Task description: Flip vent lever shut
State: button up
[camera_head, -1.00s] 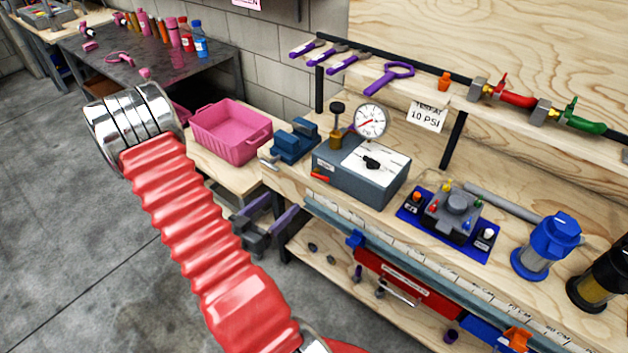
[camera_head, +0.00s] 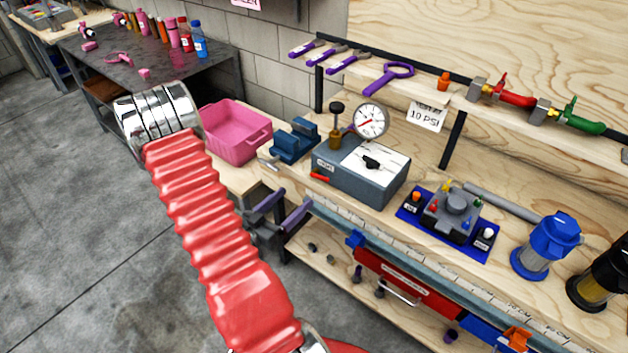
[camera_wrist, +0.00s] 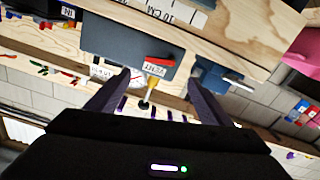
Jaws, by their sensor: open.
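The vent lever (camera_head: 319,177) is a small red handle at the lower left of the grey test box (camera_head: 352,184), which has a white top panel. In the wrist view, the red lever (camera_wrist: 158,61) shows beside a white label reading VENT. My gripper (camera_head: 280,211) has two purple fingers, open and empty, just left of the box in the head view and apart from the lever. In the wrist view, the lever and label appear between the open fingers of my gripper (camera_wrist: 158,82). Its exact distance from the lever is hard to tell.
A blue vise (camera_head: 295,141) and a pink bin (camera_head: 233,133) are to the left. A blue-based valve block (camera_head: 448,221) is to the right. The floor at left is clear.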

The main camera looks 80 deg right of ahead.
aim_at(318, 178)
jog(key=shift+x, duration=5.4)
jog(key=shift+s, duration=0.1)
jog(key=shift+c, duration=0.2)
jog(key=c, duration=1)
jog(key=shift+a, duration=0.1)
jog(key=shift+f+m, duration=0.3)
jog(key=shift+m, duration=1.1)
